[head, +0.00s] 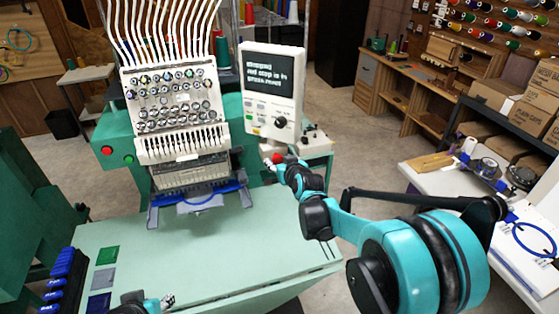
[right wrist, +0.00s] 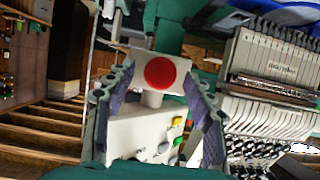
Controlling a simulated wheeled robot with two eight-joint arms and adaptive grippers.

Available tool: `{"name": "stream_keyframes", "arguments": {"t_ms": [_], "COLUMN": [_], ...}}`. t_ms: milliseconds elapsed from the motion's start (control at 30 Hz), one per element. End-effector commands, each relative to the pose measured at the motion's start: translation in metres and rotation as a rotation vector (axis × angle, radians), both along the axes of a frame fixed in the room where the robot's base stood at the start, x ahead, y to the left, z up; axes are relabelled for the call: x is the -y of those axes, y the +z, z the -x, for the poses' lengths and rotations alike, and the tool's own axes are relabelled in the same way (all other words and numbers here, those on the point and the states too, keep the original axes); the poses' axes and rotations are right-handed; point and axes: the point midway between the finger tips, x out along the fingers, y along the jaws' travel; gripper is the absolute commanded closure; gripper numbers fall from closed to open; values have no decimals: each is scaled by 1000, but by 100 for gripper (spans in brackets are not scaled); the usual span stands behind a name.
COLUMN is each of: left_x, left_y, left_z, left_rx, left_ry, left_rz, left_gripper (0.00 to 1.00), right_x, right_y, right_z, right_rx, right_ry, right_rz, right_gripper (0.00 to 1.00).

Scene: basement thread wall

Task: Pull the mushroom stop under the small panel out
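The small panel (head: 272,92) is a white box with a dark screen, a few buttons and a black knob; its text seems to read "red stop is in". The red mushroom stop (head: 277,158) is below it, partly hidden by my right gripper (head: 272,164). In the right wrist view the stop's round red face (right wrist: 166,73) sits on a white box, between the two fingers of my right gripper (right wrist: 158,78). The fingers are open, with a gap on each side of the red face. Part of my left gripper (head: 166,300) shows at the bottom edge, away from the panel.
The embroidery machine head (head: 175,105) with its needles stands left of the panel. The pale green table (head: 200,245) in front is mostly clear. A red and a green button (head: 129,163) sit on the machine's left side. A white table (head: 430,180) is at right.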

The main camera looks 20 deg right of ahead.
Motion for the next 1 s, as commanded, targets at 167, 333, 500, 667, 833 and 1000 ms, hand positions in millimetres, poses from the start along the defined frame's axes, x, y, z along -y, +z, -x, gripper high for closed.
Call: {"name": "stream_keyframes", "arguments": {"t_ms": [167, 333, 500, 667, 833, 1000], "left_x": [0, 0, 0, 0, 0, 0], "left_y": [0, -1, -1, -1, -1, -1], "left_z": [0, 0, 0, 0, 0, 0], "left_rx": [0, 0, 0, 0, 0, 0], "left_ry": [0, 0, 0, 0, 0, 0], "left_rz": [0, 0, 0, 0, 0, 0], "left_gripper": [60, 60, 60, 60, 60, 60], "right_x": [0, 1, 2, 3, 3, 4], "right_y": [1, 5, 16, 29, 39, 46], "right_z": [0, 9, 36, 67, 93, 107], "right_rx": [1, 2, 1, 1, 1, 1], "right_ry": [0, -1, -1, -1, -1, 0], "right_rz": [0, 0, -1, 0, 0, 0], "right_gripper": [47, 47, 47, 47, 47, 47]}}
